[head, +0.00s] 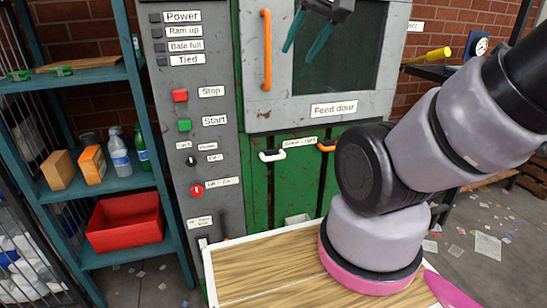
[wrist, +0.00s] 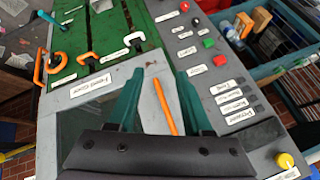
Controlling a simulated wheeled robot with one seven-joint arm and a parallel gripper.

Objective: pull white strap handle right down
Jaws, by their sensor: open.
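A white strap handle (head: 272,156) is a small U-shaped grip on the green lower doors, beside a small label (head: 299,143) that seems to end in "right". In the wrist view the white handle (wrist: 134,38) is at the upper middle, near the control panel. My gripper (head: 306,46) is in front of the feed door, above the handle and apart from it. Its teal fingers are spread and empty, as the wrist view of my gripper (wrist: 157,80) also shows. Part of the lower doors is hidden behind my arm.
A long orange handle (head: 266,50) runs upright on the feed door frame (head: 350,111). A shorter orange handle (head: 326,147) is right of the white one. The grey control panel (head: 210,150) stands left. A wooden-topped surface (head: 255,280) lies in front, below the doors.

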